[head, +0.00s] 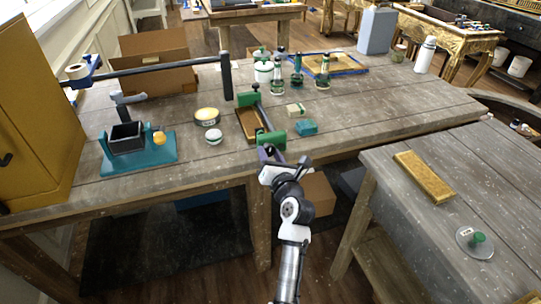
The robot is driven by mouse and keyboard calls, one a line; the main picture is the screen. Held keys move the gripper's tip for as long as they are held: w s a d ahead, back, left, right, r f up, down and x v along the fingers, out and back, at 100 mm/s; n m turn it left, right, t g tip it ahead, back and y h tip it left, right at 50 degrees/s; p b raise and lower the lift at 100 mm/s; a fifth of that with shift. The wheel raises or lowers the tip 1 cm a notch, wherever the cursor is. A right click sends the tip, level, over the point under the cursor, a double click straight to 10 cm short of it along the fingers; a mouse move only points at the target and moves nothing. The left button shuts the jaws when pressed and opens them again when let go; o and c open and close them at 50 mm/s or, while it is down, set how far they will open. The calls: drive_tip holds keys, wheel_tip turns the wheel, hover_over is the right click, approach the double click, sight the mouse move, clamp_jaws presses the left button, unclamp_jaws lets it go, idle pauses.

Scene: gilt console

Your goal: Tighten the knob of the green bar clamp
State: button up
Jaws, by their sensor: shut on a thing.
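The green bar clamp (272,138) lies near the front edge of the wooden workbench. Its green jaws stand at either end of a brown wooden piece (248,123), with a dark bar along the right side. My gripper (268,154) is at the front end of the clamp, just below the near green jaw. It is shut on the clamp's knob, which my fingers largely hide. I cannot see how far the knob is turned.
A white-lidded jar (213,137) and a yellow-topped tin (207,116) are left. Several bottles stand behind.

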drive_tip(key=shift+f+m, duration=0.2)
drive_tip(key=shift+m, duration=0.2)
drive_tip(key=o, duration=1)
drive_tip(key=shift+r, duration=0.2)
drive_tip(key=shift+s, duration=0.1)
drive_tip(key=b+v, duration=0.2)
drive_tip(key=v, duration=1.1)
drive_tip(key=shift+s+d+b, duration=0.2)
drive_tip(key=shift+s+b, duration=0.15)
drive_tip(key=shift+b, duration=0.05)
